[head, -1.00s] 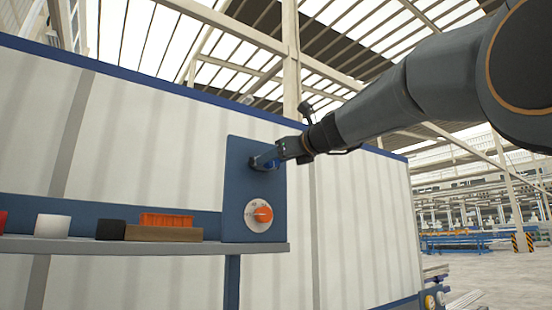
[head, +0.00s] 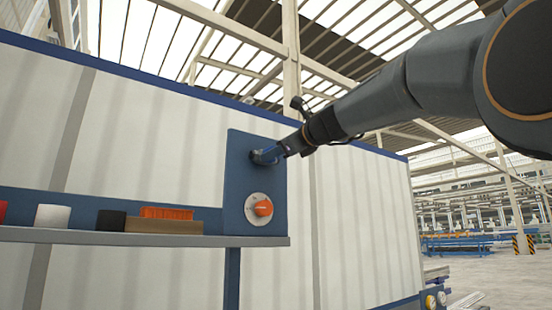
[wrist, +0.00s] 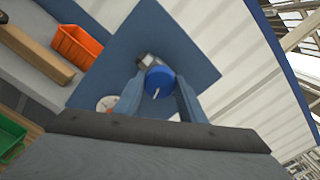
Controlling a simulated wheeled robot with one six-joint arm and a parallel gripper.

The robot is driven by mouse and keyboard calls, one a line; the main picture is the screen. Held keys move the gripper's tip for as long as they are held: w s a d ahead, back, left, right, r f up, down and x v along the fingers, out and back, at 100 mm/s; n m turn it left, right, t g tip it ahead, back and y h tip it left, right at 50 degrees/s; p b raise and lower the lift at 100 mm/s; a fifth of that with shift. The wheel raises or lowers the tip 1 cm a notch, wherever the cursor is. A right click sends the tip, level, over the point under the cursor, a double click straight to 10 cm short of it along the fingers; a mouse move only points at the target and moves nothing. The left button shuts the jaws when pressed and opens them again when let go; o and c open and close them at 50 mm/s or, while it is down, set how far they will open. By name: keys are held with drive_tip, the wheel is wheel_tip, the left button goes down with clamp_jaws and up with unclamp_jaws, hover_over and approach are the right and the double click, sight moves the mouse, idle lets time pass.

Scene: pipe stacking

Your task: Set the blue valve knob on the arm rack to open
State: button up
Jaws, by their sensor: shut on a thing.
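The blue valve knob (wrist: 160,78) sits on a dark blue panel (wrist: 192,52) in the wrist view. A short white mark on it points down towards my gripper's palm, slightly to the left. A pale patch shows just behind its upper left edge. My gripper (wrist: 159,97) has one finger on each side of the knob and is shut on it. In the head view my gripper (head: 265,157) is at the upper part of the blue panel (head: 242,190), and it hides most of the knob. The dial markings around the knob cannot be read.
An orange knob (head: 263,208) on a white dial is just below on the same panel. To the left, a shelf (head: 150,239) holds an orange bin (head: 167,213), a wooden block (head: 165,226), a black piece (head: 111,220) and a white piece (head: 53,217). A pale wall stands behind.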

drive_tip(key=shift+f+n+b, duration=0.15)
drive_tip(key=shift+n+b, duration=3.95)
drive_tip(key=shift+n, duration=2.7)
drive_tip(key=o, duration=1)
drive_tip(key=shift+o, duration=0.2)
drive_tip(key=b+v, duration=0.3)
drive_tip(key=v, duration=0.4)
drive_tip(key=shift+s+d, duration=0.2)
drive_tip(key=shift+s, duration=0.1)
